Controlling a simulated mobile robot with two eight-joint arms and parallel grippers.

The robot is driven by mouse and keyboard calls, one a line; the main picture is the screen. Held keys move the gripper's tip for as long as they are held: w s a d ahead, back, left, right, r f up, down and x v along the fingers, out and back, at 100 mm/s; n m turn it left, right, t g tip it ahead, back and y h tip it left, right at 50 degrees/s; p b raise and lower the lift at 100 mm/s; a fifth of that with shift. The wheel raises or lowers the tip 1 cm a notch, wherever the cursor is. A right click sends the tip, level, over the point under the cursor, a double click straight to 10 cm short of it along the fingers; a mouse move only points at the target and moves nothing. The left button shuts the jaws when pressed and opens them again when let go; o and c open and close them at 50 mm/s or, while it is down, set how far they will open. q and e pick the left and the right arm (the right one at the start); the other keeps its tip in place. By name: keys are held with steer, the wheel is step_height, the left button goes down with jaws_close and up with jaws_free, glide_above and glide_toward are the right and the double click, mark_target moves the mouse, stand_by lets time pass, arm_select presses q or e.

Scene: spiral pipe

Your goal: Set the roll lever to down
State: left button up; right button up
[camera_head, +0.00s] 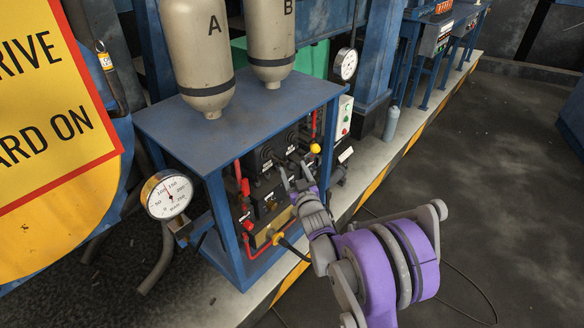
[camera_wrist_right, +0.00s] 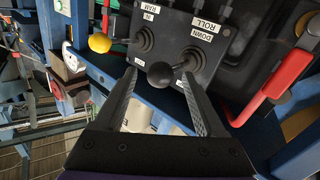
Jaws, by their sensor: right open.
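The roll lever (camera_wrist_right: 161,75) is a dark ball knob on a short shaft, leaning out from a black boot on a dark control box (camera_wrist_right: 203,30). A label reading DOWN and ROLL sits by its boot. In the right wrist view the knob appears between the fingers of my right gripper (camera_head: 297,178). The gripper is open; I cannot tell whether a finger touches the knob. A second lever (camera_wrist_right: 144,39), by the IN and RAM label, stands to its left. My left gripper is not in view.
A yellow knob (camera_wrist_right: 99,43) and a red handle (camera_wrist_right: 275,82) flank the control box. The box sits in a blue frame (camera_head: 225,95) with two tanks on top. A pressure gauge (camera_head: 168,194) stands at left. Floor at right (camera_head: 450,160) is mostly open.

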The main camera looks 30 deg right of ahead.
steer(key=shift+x, duration=1.15)
jaws_close()
